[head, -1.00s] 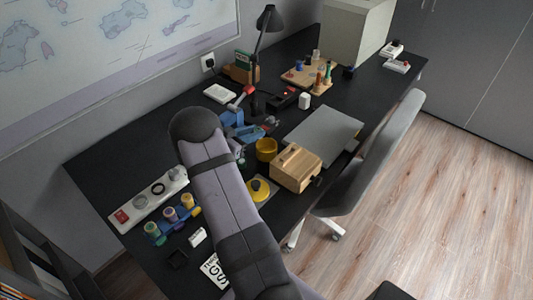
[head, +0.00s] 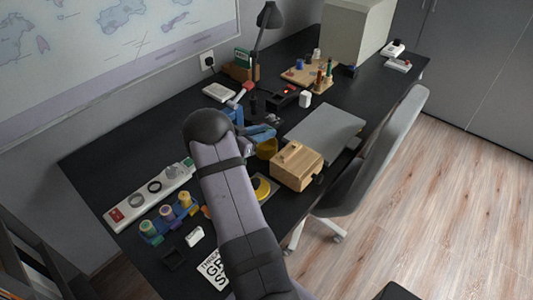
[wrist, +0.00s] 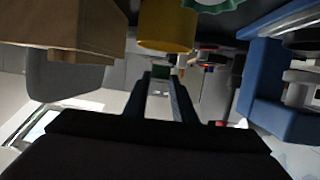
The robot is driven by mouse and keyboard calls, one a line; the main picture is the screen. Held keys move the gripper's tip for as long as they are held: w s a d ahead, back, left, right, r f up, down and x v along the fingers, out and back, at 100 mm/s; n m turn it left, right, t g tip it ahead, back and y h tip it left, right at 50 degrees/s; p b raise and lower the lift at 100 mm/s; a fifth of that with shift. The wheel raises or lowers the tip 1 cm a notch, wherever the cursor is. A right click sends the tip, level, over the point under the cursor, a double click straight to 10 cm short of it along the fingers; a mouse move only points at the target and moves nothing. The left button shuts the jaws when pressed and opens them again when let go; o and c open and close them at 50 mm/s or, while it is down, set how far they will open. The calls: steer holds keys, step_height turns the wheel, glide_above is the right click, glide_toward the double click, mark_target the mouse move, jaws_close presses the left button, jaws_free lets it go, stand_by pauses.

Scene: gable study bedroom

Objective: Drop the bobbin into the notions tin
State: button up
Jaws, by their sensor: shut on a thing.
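My gripper (wrist: 162,82) shows in the wrist view with its two dark fingers close together.
A wooden box (head: 299,166) stands right of the tin, with a grey slab (head: 325,128) behind. Blue parts (head: 260,133) stand close behind the tin. Thread spools (head: 167,212) and a power strip (head: 146,197) lie left.

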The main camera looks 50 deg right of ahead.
steer(key=shift+f+b, duration=0.85)
steer(key=shift+f, duration=0.45)
steer(key=o, duration=1.1)
steer(key=s+v, duration=0.1)
steer(key=v, duration=0.6)
steer(key=shift+w+a+b, duration=0.2)
steer(key=shift+w+b, duration=0.15)
steer(key=shift+w, duration=0.15)
steer(key=shift+r, duration=0.1)
